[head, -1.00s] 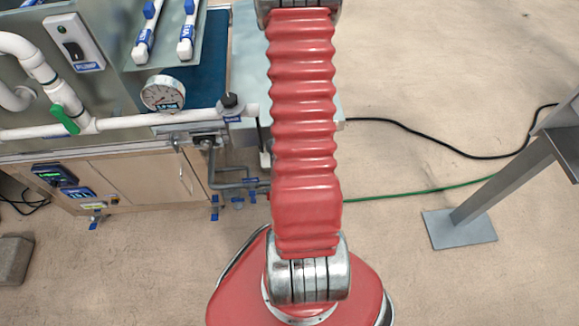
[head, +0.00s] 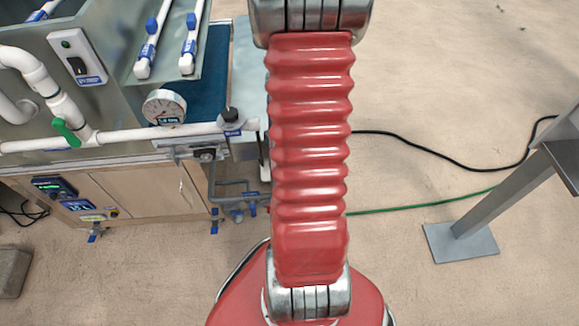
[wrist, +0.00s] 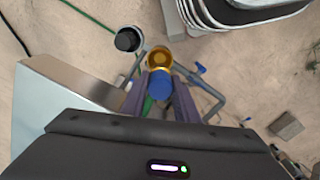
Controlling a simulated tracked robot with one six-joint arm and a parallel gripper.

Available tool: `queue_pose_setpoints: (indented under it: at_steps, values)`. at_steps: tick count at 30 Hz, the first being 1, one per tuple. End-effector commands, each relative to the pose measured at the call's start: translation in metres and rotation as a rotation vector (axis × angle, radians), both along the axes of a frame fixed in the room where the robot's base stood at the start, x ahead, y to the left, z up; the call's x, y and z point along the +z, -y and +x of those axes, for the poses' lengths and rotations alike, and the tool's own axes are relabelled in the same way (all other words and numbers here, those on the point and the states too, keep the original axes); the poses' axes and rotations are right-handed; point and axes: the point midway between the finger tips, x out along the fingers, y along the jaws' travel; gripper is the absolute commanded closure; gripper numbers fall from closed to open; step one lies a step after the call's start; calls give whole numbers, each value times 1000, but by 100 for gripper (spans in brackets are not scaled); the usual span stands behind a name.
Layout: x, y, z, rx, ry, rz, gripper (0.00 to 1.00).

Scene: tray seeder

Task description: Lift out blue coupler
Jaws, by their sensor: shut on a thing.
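In the wrist view, the blue coupler (wrist: 160,87) sits between the two purple fingers of my gripper (wrist: 159,82), which is shut on it. A brass-coloured ring (wrist: 160,58) shows just beyond the coupler, at its end. I cannot tell whether the coupler touches anything below. The dark gripper body covers the lower part of the wrist view. In the head view, my gripper and the held coupler are out of sight; only my red arm shows.
The tray seeder (head: 130,190) stands at the left, with white pipes, a gauge (head: 165,107) and a green valve handle (head: 67,132). A black knob (wrist: 129,39) and grey pipework (wrist: 212,93) lie close to my gripper. A metal stand (head: 460,248) is at right; floor between is mostly clear.

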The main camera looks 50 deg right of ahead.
Motion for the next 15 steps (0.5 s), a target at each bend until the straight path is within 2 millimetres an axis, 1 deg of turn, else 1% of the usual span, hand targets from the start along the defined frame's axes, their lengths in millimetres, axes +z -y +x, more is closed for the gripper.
queue_pose_setpoints:
  at_steps: [1,6,12,15]
  values:
    - [11,1,1,0,4,-4,99]
    - [40,1,1,0,3,-5,99]
    - [65,1,0,0,1,-2,99]
    - [73,1,0,0,1,-2,99]
